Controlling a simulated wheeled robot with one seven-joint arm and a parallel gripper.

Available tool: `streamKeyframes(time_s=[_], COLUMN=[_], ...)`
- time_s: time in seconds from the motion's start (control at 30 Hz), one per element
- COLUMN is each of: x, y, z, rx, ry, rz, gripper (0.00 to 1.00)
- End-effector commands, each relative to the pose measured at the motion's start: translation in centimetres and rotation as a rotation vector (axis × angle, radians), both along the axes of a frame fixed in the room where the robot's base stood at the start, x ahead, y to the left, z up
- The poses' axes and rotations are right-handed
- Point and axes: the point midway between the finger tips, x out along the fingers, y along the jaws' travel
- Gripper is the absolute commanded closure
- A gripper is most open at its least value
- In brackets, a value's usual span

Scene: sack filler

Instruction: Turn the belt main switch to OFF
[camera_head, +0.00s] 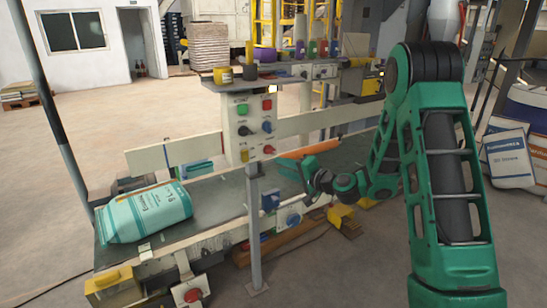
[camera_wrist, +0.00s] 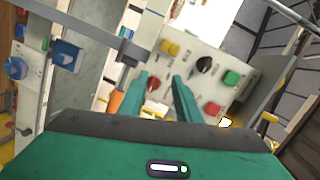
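The grey control panel (camera_head: 254,143) stands on a post beside the belt. It has green and red buttons, a black rotary knob (camera_head: 244,130), a blue button, a yellow button and a red knob (camera_head: 268,150). In the wrist view, the black knob (camera_wrist: 204,64) and red knob (camera_wrist: 153,84) show beyond the fingers. A blue round switch (camera_head: 293,219) is on the belt's side; it also shows in the wrist view (camera_wrist: 15,68). Labels are unreadable, so I cannot tell which is the belt main switch. My gripper (camera_wrist: 160,76) is open and empty, facing the panel; the right finger partly hides it.
A teal sack (camera_head: 145,212) lies on the conveyor belt (camera_head: 215,200). An orange bar (camera_head: 310,148) is close to my gripper. White sacks (camera_head: 508,158) stand at the right. Open floor lies to the left.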

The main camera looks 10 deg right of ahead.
Motion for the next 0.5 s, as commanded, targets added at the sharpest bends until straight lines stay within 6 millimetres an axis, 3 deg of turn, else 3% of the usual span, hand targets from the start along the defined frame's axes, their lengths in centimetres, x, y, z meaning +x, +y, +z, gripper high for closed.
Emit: streamKeyframes(time_s=[0.2,0.5], x=[2.7,4.3], y=[-2.1,-2.7], z=[-1.4,-1.7], rx=[0.234,0.306], ry=[-0.031,-0.041], rz=[-0.143,-0.192], gripper=[0.7,0.7])
